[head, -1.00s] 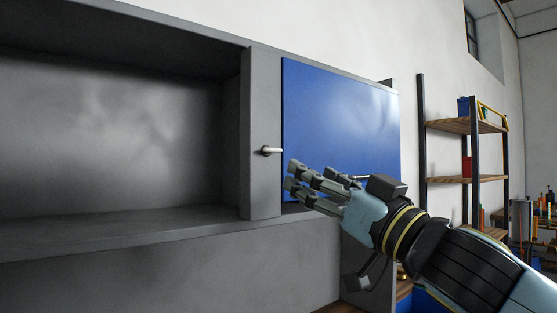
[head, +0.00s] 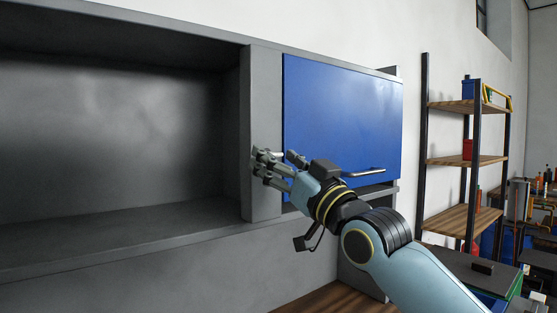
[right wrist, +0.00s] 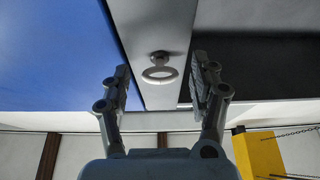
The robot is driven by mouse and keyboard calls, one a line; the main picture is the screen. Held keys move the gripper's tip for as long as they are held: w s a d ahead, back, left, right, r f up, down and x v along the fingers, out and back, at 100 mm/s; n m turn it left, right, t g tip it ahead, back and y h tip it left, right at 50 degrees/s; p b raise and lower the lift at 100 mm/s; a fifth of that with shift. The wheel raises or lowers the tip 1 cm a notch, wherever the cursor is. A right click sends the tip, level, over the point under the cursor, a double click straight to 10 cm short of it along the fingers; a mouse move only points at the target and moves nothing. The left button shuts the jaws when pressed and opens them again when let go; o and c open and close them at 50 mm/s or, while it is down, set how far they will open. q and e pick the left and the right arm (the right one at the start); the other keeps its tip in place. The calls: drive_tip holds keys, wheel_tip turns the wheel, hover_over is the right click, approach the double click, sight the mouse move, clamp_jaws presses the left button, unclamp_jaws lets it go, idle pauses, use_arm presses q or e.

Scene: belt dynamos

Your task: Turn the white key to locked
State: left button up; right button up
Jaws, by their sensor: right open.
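The white key (right wrist: 160,73) shows in the right wrist view as a ring-shaped bow on a short stem, in the grey post (right wrist: 162,30) between the blue door and a dark open bay. My right gripper (right wrist: 161,84) is open, with one finger on each side of the key and a gap to it on both sides. In the head view my right gripper (head: 262,165) is in front of the grey post, and its fingers mostly hide the key. My left gripper is not in view.
The blue door (head: 335,110) with a metal handle (head: 364,173) is to the right of the post and looks shut. An empty grey bay (head: 110,140) is open on the left. A shelf rack (head: 465,160) stands further right.

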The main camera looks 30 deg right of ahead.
drive_tip(key=shift+r, duration=0.1)
drive_tip(key=c, duration=1.2)
drive_tip(key=shift+o, duration=0.2)
drive_tip(key=n+g+y+b, duration=0.1)
drive_tip(key=n+y+b, duration=0.1)
drive_tip(key=n+b, duration=0.2)
drive_tip(key=n+g+y+b, duration=0.1)
drive_tip(key=n+b, duration=0.3)
drive_tip(key=b, duration=0.1)
drive_tip(key=n+g+y+b, duration=0.1)
drive_tip(key=n+y+b, duration=0.1)
drive_tip(key=n+b, duration=0.3)
drive_tip(key=shift+d+y, duration=0.3)
drive_tip(key=shift+n+g+b, duration=0.35)
drive_tip(key=shift+n+g, duration=0.15)
drive_tip(key=shift+n, duration=0.7)
drive_tip(key=n+g, duration=0.1)
drive_tip(key=n, duration=0.2)
drive_tip(key=shift+r+y, duration=0.2)
drive_tip(key=shift+y, duration=0.2)
drive_tip(key=shift+r+n+g+h+p, duration=0.15)
drive_tip(key=shift+n+g+p, duration=0.25)
drive_tip(key=shift+n, duration=0.55)
drive_tip(key=shift+f+n+g+h+p, duration=0.15)
drive_tip(key=shift+n+g+p, duration=0.25)
drive_tip(key=shift+n, duration=0.55)
drive_tip(key=shift+d, duration=0.1)
